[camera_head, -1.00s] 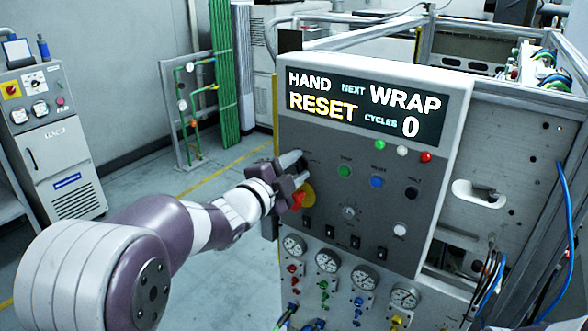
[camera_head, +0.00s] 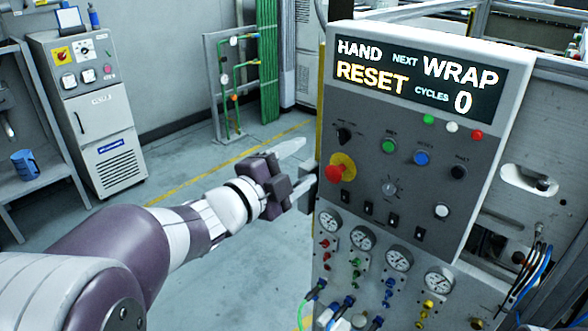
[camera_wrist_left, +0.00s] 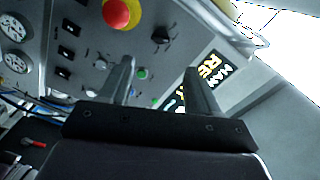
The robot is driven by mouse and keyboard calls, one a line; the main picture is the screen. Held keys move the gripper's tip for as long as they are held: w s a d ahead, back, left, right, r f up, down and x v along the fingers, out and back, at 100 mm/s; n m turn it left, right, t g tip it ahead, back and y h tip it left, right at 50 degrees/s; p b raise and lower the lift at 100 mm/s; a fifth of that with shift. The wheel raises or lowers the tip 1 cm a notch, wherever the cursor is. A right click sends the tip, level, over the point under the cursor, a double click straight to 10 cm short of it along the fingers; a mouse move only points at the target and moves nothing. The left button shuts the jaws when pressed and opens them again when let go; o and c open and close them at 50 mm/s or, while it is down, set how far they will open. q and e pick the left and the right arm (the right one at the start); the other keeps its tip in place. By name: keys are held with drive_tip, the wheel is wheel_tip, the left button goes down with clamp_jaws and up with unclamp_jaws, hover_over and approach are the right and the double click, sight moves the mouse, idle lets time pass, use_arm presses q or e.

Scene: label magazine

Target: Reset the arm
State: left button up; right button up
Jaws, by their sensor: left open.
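My left gripper (camera_head: 297,166) is open and empty. In the head view it stands just left of the control panel (camera_head: 410,150), near its left edge. The left wrist view shows its two fingers (camera_wrist_left: 160,88) spread apart with nothing between them, the panel behind. The red emergency button (camera_head: 335,173) on its yellow disc is right of the fingers; it also shows at the top of the wrist view (camera_wrist_left: 118,14). The display (camera_head: 418,80) reads HAND, NEXT WRAP, RESET, CYCLES 0. A black selector knob (camera_head: 344,135) sits above the red button. My right gripper is out of view.
Gauges (camera_head: 362,238) and small valves with hoses line the panel's lower part. Green pipes (camera_head: 268,60) rise behind. The floor left of the panel is open.

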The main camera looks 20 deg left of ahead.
use_arm(q)
drive_tip(key=shift+s+a, duration=0.2)
drive_tip(key=shift+s, duration=0.35)
drive_tip(key=s+a+f+n+g+y, duration=0.2)
drive_tip(key=a+f+n+g+y, duration=0.4)
drive_tip(key=a+f+n+y, duration=0.5)
drive_tip(key=s+d+f+n+g+h, duration=0.4)
drive_tip(key=s+d+f+n+g, duration=0.2)
drive_tip(key=s+d+f+g, duration=0.3)
drive_tip(key=s+d+f, duration=0.3)
drive_tip(key=d+f, duration=0.1)
drive_tip(key=f, duration=0.2)
drive_tip(key=shift+s+f+g+h, duration=0.35)
drive_tip(key=shift+f+g+h, duration=0.05)
